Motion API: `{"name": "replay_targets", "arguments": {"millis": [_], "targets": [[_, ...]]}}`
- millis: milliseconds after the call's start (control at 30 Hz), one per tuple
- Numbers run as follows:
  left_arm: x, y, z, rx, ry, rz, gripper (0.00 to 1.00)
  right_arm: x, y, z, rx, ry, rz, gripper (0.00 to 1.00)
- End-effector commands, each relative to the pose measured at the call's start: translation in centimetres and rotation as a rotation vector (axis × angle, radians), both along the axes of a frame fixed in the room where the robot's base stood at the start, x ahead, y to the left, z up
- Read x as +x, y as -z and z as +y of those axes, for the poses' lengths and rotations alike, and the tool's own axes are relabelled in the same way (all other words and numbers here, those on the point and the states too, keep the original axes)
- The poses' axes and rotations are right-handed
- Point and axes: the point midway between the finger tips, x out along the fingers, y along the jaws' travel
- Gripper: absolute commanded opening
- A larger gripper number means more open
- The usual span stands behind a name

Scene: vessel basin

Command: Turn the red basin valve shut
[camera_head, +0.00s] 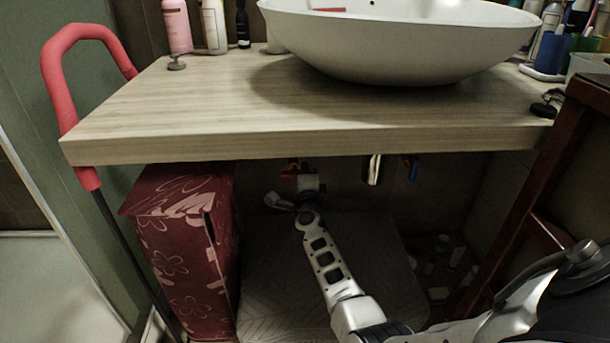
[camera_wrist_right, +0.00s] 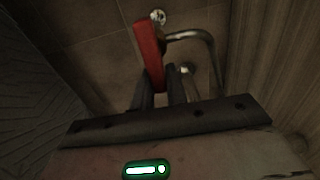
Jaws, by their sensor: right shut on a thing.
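The red basin valve (camera_head: 290,168) shows in the head view as a small patch of red below the counter's front edge. My right gripper (camera_head: 305,183) is under the counter at that valve. In the right wrist view the valve's red handle (camera_wrist_right: 149,52) is a flat bar pointing away from me. The fingertips of my right gripper (camera_wrist_right: 161,88) are shut on its near end. A bent metal pipe (camera_wrist_right: 195,38) runs beside the handle from a wall fitting. The valve body is mostly hidden. My left gripper is not in either view.
The wooden counter (camera_head: 300,138) is right above my right gripper. A white basin (camera_head: 400,45) stands on it. A red patterned box (camera_head: 185,260) stands left of my arm. A metal drain pipe (camera_head: 374,170) and a blue valve (camera_head: 412,166) are to the right.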

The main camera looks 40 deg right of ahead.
Motion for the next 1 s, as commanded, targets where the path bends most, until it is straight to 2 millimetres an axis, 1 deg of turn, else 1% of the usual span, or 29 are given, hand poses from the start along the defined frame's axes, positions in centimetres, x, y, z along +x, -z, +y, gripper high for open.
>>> {"name": "replay_targets", "arguments": {"millis": [367,400,467,800,867,1000], "targets": [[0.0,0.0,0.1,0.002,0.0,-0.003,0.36,0.0,0.1,0.1,0.012,-0.002,-0.004,0.0],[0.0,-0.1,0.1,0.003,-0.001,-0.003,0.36,0.0,0.1,0.1,0.012,-0.002,-0.004,0.2],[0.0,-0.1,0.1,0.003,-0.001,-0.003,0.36,0.0,0.1,0.1,0.011,-0.002,-0.003,0.36],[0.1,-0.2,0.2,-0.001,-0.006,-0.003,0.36,0.0,0.0,0.2,0.008,-0.001,-0.002,0.36],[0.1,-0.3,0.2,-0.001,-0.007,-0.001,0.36,-0.1,0.0,0.4,0.008,-0.003,-0.002,0.36],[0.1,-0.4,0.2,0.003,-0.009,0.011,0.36,-0.5,-0.1,1.5,0.01,-0.008,-0.003,0.36]]}}
